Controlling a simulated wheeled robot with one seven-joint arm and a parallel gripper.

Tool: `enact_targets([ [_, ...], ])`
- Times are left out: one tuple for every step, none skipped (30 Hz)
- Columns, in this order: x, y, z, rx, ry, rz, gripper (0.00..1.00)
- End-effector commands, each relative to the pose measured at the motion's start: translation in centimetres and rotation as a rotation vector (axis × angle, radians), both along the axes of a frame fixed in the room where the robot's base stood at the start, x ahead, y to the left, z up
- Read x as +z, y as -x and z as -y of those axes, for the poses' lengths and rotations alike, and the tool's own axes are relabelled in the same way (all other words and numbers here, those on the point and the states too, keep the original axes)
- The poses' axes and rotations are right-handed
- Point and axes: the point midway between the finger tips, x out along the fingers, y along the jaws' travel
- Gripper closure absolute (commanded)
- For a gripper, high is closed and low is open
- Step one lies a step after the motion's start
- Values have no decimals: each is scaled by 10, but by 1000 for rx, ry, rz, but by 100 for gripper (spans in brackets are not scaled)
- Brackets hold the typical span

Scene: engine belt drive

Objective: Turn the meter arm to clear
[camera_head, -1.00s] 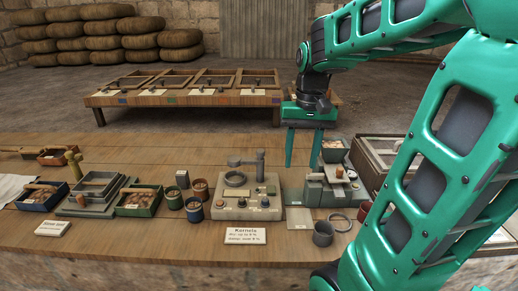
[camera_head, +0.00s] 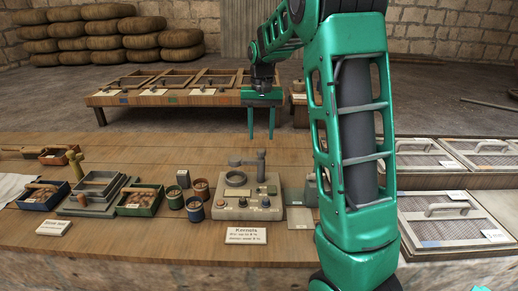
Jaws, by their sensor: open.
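The meter (camera_head: 248,205) is a grey box with a dark ring (camera_head: 236,179) on top and several knobs along its front. Its meter arm (camera_head: 246,161) is a grey bar on an upright post at the back right, pointing left. The bar's end appears above or behind the ring; I cannot tell which. My gripper (camera_head: 261,136) hangs above and behind the post, its two teal fingers pointing down, apart and empty. It appears clear of the meter arm.
Small pots (camera_head: 195,208) stand left of the meter, and a printed Kernels sign (camera_head: 246,236) stands in front. A green-edged tray (camera_head: 139,200) is further left. Lidded boxes (camera_head: 455,220) are at right.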

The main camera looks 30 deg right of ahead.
Motion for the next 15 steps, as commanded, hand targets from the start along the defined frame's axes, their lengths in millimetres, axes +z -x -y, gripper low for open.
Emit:
enact_targets([
  [-10,1,0,0,-1,-3,57],
  [-15,1,0,0,-1,-3,57],
  [-22,1,0,0,0,-2,57],
  [-27,1,0,0,-1,-3,57],
  [-32,1,0,0,-1,-4,57],
  [-38,1,0,-1,0,-2,57],
  [-42,1,0,-1,1,-3,57],
  [-46,1,0,-1,0,-2,57],
  [-50,1,0,-1,0,-1,57],
  [-53,1,0,-1,0,-1,57],
  [-56,1,0,-1,0,-1,57],
  [-59,1,0,-1,0,-1,57],
  [-60,1,0,-1,1,-1,57],
  [-62,1,0,-1,0,0,57],
  [-63,1,0,0,0,0,57],
])
